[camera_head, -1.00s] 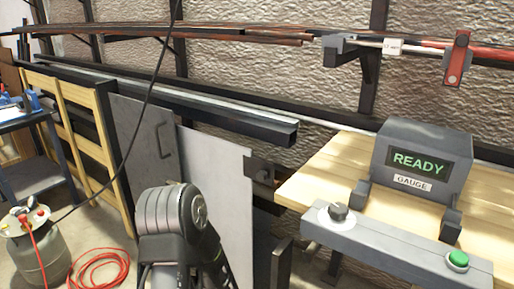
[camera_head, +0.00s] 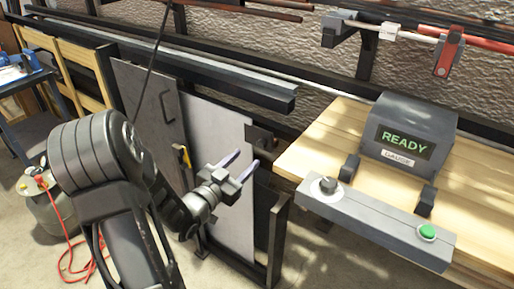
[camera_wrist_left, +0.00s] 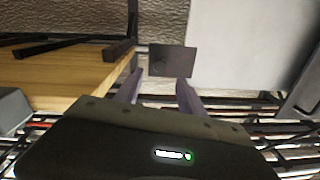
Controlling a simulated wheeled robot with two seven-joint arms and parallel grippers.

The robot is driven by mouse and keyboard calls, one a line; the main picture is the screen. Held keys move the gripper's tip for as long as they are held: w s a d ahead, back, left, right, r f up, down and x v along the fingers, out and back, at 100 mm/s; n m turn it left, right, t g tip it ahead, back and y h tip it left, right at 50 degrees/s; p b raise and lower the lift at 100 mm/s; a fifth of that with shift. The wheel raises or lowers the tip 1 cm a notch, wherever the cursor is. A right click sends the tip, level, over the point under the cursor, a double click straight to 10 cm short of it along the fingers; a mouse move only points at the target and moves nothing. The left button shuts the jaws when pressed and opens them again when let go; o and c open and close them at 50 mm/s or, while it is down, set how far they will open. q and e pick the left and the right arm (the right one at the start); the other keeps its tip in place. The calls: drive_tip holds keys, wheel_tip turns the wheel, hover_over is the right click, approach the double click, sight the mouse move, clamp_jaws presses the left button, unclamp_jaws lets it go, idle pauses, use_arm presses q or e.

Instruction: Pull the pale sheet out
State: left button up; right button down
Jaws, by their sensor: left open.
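The pale sheet (camera_head: 218,122) stands upright in the low rack, beside a darker grey sheet (camera_head: 145,95) with a handle. My left arm crosses in front of its lower part. My left gripper (camera_head: 245,161) is open and empty, in front of the pale sheet near its right edge. In the left wrist view the pale sheet (camera_wrist_left: 240,35) fills the upper right, beyond the open fingers (camera_wrist_left: 160,92). A dark plate (camera_wrist_left: 172,60) shows between and beyond the fingertips. Contact with the sheet cannot be told. My right gripper is not in view.
A wooden bench (camera_head: 325,135) with a gauge box (camera_head: 410,135) reading READY stands right. A grey control bar (camera_head: 380,222) lies along its front. A dark beam (camera_head: 200,75) runs above the sheets. A gas cylinder (camera_head: 50,210) and red hose are at lower left.

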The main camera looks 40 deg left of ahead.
sight(260, 146)
use_arm(q)
drive_tip(key=w, duration=0.7)
drive_tip(key=shift+w+a+p, duration=0.15)
drive_tip(key=shift+a+p, duration=0.05)
drive_tip(key=shift+p, duration=0.1)
clamp_jaws()
drive_tip(key=shift+f, duration=0.1)
idle(1.0)
